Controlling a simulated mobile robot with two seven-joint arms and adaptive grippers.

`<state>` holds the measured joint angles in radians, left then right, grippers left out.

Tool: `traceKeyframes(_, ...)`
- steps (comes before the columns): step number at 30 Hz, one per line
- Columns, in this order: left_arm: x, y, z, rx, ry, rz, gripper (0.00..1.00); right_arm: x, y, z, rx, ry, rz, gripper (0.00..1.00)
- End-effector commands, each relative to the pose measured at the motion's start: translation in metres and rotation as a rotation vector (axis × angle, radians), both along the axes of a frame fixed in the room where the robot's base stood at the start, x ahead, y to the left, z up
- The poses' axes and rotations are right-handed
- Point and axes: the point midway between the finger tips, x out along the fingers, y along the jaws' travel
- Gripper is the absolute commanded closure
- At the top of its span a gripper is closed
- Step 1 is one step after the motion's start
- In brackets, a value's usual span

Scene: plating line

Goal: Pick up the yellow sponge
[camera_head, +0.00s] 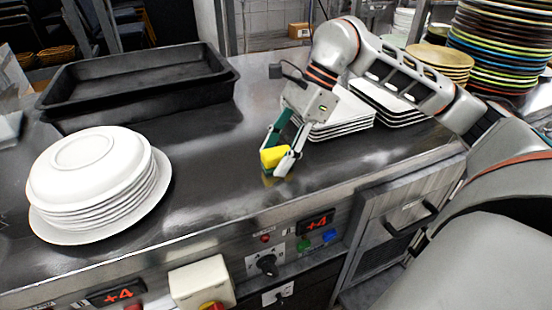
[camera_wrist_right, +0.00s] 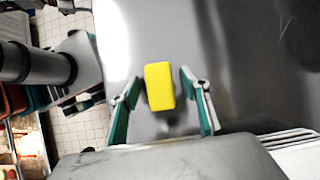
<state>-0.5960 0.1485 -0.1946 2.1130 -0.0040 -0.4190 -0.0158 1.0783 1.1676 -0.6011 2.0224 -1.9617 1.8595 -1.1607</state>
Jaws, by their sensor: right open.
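The yellow sponge (camera_head: 273,156) lies on the steel counter near its front edge in the head view. It also shows in the right wrist view (camera_wrist_right: 159,87) as a yellow block between the two fingers. My right gripper (camera_head: 277,163) reaches down to it with its fingers apart, one on either side of the sponge. In the right wrist view my right gripper (camera_wrist_right: 163,104) is open, with gaps visible between the sponge and both fingers. My left gripper is not in view.
A stack of white plates (camera_head: 95,182) stands at the left. Black trays (camera_head: 140,84) lie behind it. Square white plates (camera_head: 338,116) are close behind my right gripper. Colourful stacked plates (camera_head: 500,45) stand at the back right. The counter (camera_head: 215,165) left of the sponge is clear.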

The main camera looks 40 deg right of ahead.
Motion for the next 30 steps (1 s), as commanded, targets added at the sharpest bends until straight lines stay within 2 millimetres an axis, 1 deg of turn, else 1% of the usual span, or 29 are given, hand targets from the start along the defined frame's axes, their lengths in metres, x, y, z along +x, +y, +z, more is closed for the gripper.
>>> traceKeyframes(3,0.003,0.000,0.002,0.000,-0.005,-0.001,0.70,0.000,0.000,0.002,-0.001,-0.002,0.000,0.54)
traceKeyframes(4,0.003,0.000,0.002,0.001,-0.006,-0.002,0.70,0.000,0.000,0.002,-0.001,-0.002,0.000,0.56)
traceKeyframes(5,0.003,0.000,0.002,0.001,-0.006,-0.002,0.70,0.000,0.000,0.002,-0.001,-0.002,0.000,0.64)
traceKeyframes(6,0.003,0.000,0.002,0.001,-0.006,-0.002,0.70,0.000,0.000,0.002,-0.001,-0.002,0.000,0.74)
traceKeyframes(8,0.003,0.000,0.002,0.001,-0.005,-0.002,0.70,0.000,0.000,0.002,-0.001,-0.002,0.000,0.89)
traceKeyframes(19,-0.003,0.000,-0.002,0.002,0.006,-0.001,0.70,0.000,0.000,0.002,0.000,-0.001,0.000,0.89)
traceKeyframes(23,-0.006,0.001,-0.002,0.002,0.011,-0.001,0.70,0.000,0.000,0.008,0.000,-0.004,0.000,0.89)
traceKeyframes(26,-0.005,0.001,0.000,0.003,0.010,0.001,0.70,0.001,0.000,0.019,0.000,-0.007,0.000,0.89)
traceKeyframes(29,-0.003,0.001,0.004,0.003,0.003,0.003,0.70,0.001,0.000,0.037,-0.001,-0.011,0.001,0.89)
traceKeyframes(30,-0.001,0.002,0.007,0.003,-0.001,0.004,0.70,0.001,0.000,0.047,0.000,-0.013,0.001,0.89)
